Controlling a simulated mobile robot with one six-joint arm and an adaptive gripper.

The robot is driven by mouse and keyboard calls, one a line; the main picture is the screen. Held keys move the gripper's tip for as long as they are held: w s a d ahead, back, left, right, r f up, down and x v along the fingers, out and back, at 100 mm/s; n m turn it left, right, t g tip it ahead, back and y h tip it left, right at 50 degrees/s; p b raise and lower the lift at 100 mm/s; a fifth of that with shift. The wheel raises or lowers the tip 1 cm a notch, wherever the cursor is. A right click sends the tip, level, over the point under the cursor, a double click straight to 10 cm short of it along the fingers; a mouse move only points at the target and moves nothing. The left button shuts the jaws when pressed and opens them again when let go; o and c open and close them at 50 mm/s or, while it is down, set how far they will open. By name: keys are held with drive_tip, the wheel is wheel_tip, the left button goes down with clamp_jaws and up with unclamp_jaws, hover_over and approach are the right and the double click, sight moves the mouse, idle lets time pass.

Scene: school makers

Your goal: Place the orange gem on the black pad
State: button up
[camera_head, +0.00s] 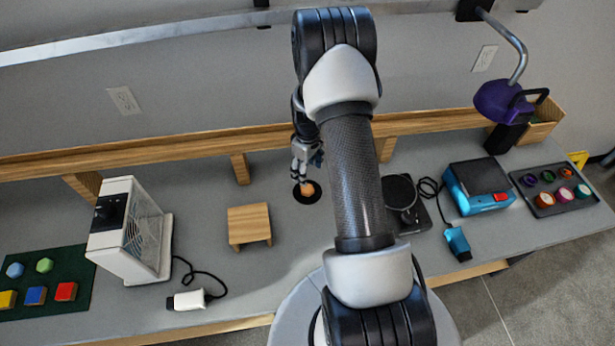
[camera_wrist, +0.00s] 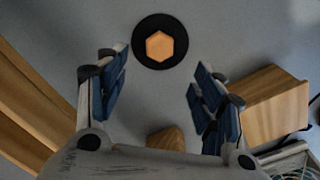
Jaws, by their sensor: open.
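The orange gem (camera_head: 307,188) rests on the round black pad (camera_head: 315,196) on the workbench. In the wrist view the hexagonal gem (camera_wrist: 159,46) lies inside the outline of the dark pad (camera_wrist: 141,54), roughly central, with black showing all around it. My gripper (camera_head: 303,176) is just above and beside the gem in the head view. In the wrist view the two blue-padded fingers of my gripper (camera_wrist: 158,88) are spread wide with nothing between them, and the gem lies beyond their tips, apart from both.
A small wooden stand (camera_head: 249,224) is left of the pad; it also shows in the wrist view (camera_wrist: 272,105). A white heater-like box (camera_head: 129,231) and a green mat (camera_head: 62,274) with coloured pieces are farther left. A blue device (camera_head: 478,186) and a grey tray (camera_head: 545,211) are right.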

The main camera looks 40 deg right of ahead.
drive_tip(key=s+a+r+m+t, duration=0.15)
drive_tip(key=a+r, duration=0.45)
drive_tip(key=r, duration=0.7)
drive_tip(key=s+a+r+t, duration=0.1)
drive_tip(key=s+a+r, duration=0.35)
drive_tip(key=r, duration=0.95)
drive_tip(key=s+a+r+m+t, duration=0.1)
drive_tip(key=s+a+r, duration=0.3)
drive_tip(key=s+a, duration=0.2)
drive_tip(key=s+a+r+m+t, duration=0.1)
drive_tip(key=s+a+r, duration=0.3)
drive_tip(key=s, duration=0.7)
drive_tip(key=shift+a+r, duration=0.25)
drive_tip(key=shift+a, duration=0.75)
